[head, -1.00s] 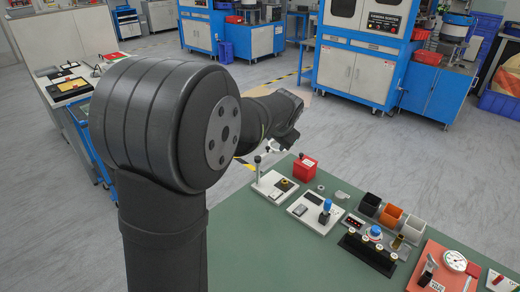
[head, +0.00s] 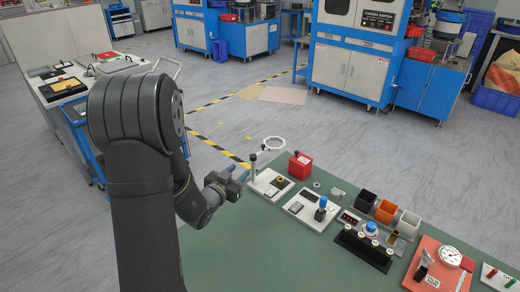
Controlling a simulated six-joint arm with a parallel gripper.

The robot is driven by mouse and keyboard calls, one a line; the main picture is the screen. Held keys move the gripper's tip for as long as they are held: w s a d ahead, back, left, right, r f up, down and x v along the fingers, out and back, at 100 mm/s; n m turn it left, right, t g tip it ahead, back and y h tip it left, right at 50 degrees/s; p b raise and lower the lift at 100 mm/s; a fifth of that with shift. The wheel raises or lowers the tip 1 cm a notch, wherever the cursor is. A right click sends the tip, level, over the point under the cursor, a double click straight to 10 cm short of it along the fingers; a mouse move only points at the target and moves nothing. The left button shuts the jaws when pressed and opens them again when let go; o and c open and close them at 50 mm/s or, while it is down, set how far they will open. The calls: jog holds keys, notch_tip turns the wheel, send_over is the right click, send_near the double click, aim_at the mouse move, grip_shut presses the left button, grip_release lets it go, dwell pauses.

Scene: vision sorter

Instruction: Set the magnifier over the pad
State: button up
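The magnifier (head: 274,137) is a white ring on a thin arm from a short black-topped post at the left of a white base plate (head: 257,188). The ring points to the back right and appears beyond the plate, not above the pad. The pad (head: 281,182) looks like the dark square on that plate, with a small yellow round piece on it. My gripper (head: 241,173) is left of the plate, apart from the magnifier. Its bluish fingers look spread and empty, though they are small in view.
A red box (head: 299,167) stands right of the magnifier. A second white plate (head: 299,208) carries a blue-topped piece. Black, orange and grey bins (head: 385,211), a black block with knobs (head: 363,249) and a red gauge plate (head: 420,275) lie farther right. The green tabletop (head: 270,255) is clear in front.

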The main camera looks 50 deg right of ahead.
aim_at(262, 146)
jog(key=shift+n+h, duration=0.3)
jog(key=shift+h, duration=0.4)
jog(key=x, duration=1.4)
jog(key=shift+s+d+r, duration=0.35)
jog(key=shift+c, duration=0.2)
grip_shut()
